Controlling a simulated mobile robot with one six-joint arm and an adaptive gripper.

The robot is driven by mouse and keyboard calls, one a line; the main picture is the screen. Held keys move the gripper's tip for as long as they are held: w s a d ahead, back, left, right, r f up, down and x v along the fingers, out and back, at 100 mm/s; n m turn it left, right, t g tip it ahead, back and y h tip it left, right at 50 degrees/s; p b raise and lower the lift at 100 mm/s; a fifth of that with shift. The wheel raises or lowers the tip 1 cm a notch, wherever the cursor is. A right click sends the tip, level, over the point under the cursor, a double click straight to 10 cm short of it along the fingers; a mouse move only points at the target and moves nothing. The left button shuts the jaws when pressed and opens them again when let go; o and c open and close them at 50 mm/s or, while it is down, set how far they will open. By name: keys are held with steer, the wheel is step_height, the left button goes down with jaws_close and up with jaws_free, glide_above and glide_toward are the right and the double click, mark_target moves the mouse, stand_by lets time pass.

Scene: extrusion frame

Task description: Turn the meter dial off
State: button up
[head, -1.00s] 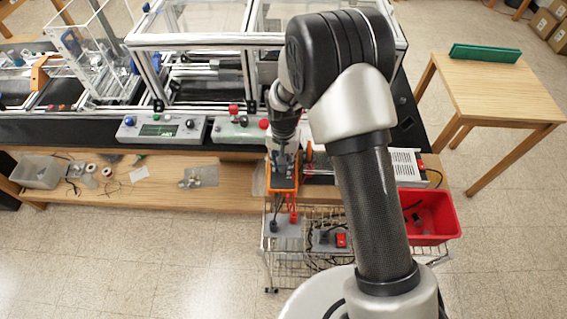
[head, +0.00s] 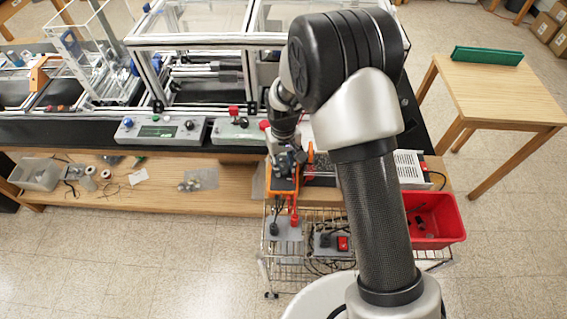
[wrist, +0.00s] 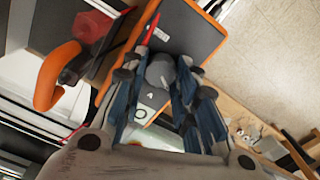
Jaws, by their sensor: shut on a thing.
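The orange-edged meter (head: 284,184) with a dark grey face lies at the front edge of the wooden bench shelf. In the wrist view the meter's face (wrist: 188,30) fills the top middle, tilted in the picture. Its round grey dial (wrist: 160,72) sits between my fingertips. My gripper (wrist: 163,78) is shut on the dial, one finger on each side. The head view shows my gripper (head: 285,164) over the meter. The fingers hide part of the face, and the dial's pointer setting cannot be read. A pale display (wrist: 145,112) shows partly between the fingers.
A red test lead (wrist: 151,30) lies on the meter's face. A wire cart with power strips (head: 325,238) stands in front, and a red bin (head: 432,215) is to the right. A control box with knobs (head: 238,130) is behind. An orange hook-shaped part (wrist: 50,78) is close by.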

mark_target(283, 166)
stand_by(0.4)
steer(key=o, duration=1.1)
steer(key=shift+r, duration=0.1)
step_height(283, 166, up, 12)
steer(key=shift+f, duration=0.1)
